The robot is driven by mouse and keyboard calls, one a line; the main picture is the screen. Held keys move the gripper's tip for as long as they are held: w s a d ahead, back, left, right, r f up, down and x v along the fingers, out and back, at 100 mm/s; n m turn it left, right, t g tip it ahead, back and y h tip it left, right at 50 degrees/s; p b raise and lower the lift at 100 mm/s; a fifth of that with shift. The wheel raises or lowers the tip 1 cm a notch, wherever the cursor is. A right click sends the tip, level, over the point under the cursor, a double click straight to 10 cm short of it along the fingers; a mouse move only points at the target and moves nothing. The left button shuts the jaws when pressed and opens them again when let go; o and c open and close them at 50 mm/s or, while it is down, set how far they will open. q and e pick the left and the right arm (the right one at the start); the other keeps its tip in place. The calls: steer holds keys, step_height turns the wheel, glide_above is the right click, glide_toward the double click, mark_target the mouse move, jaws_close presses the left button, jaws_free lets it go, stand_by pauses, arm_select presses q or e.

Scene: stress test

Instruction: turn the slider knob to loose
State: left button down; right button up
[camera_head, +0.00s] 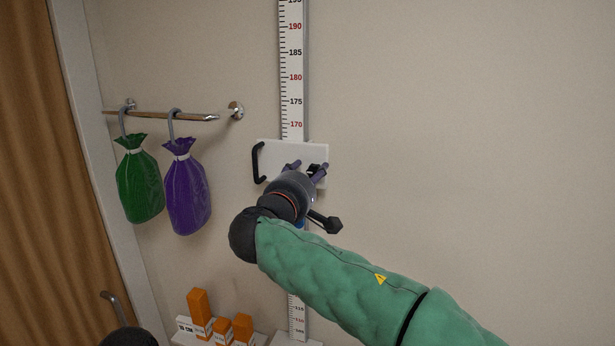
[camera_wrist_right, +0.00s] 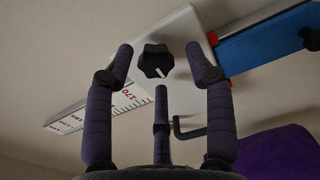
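The white slider plate (camera_head: 268,152) sits on the vertical height ruler (camera_head: 291,60), just below the 170 mark, with a black handle (camera_head: 257,163) on its left side. In the right wrist view the black lobed slider knob (camera_wrist_right: 153,58) is on the white plate (camera_wrist_right: 185,38), its white pointer line towards the lower right. No knob lettering is legible. My right gripper (camera_head: 305,169) is in front of the plate and hides most of the knob in the head view. Its purple fingers are spread either side of the knob, with a gap visible. My left gripper is out of view.
A green bag (camera_head: 139,182) and a purple bag (camera_head: 187,190) hang from a rail (camera_head: 165,115) at the left. Orange boxes (camera_head: 199,312) stand low by the ruler's foot. A blue part (camera_wrist_right: 262,42) adjoins the plate. The wall at the right is bare.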

steer(key=shift+s+a, duration=0.3)
steer(key=shift+s, duration=0.2)
steer(key=v, duration=1.1)
steer(key=shift+d, duration=0.1)
